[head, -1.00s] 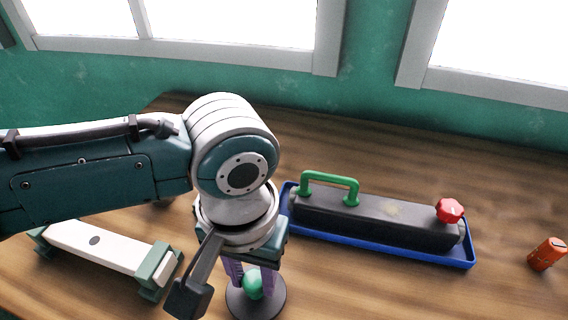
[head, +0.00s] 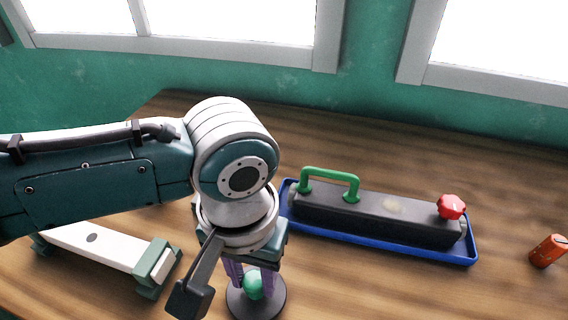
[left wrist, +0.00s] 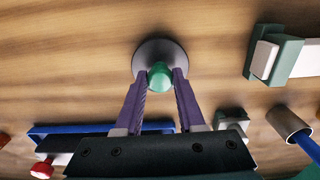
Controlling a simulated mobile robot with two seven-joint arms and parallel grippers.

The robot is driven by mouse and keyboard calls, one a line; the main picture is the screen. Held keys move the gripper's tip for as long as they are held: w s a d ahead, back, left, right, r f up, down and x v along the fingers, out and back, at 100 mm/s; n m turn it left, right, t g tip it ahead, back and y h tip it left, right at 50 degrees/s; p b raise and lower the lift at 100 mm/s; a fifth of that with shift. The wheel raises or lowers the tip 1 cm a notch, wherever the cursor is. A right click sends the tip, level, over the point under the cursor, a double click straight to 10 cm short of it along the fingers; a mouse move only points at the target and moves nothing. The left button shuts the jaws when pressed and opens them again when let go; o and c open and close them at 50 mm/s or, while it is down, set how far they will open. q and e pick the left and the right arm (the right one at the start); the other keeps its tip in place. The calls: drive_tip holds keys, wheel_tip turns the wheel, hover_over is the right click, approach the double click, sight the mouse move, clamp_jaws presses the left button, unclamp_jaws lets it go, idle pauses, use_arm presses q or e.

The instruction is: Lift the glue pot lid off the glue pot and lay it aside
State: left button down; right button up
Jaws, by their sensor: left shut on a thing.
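The glue pot lid (head: 271,299) is a dark round disc with a green knob (head: 252,285) at the bottom centre of the head view. In the left wrist view the lid (left wrist: 158,47) lies flat-on to the camera, with the knob (left wrist: 160,78) in front. My left gripper (head: 254,277) is above the lid and shut on its green knob, with a purple finger on each side; the fingers also show in the left wrist view (left wrist: 160,84). No pot shows under the lid; whether the lid rests on something I cannot tell. My right gripper is not in view.
A blue tray (head: 378,248) with a long dark block, green handle and red knob (head: 451,206) stands right. A white block with green ends (head: 95,250) is left. An orange cylinder (head: 547,251) is far right. An open cylinder (left wrist: 287,120) holds a blue stick.

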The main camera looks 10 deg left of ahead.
use_arm(q)
drive_tip(key=shift+f, duration=0.1)
drive_tip(key=shift+c, duration=2.2)
unclamp_jaws()
wheel_tip(320, 180, up, 10)
drive_tip(key=p, duration=0.2)
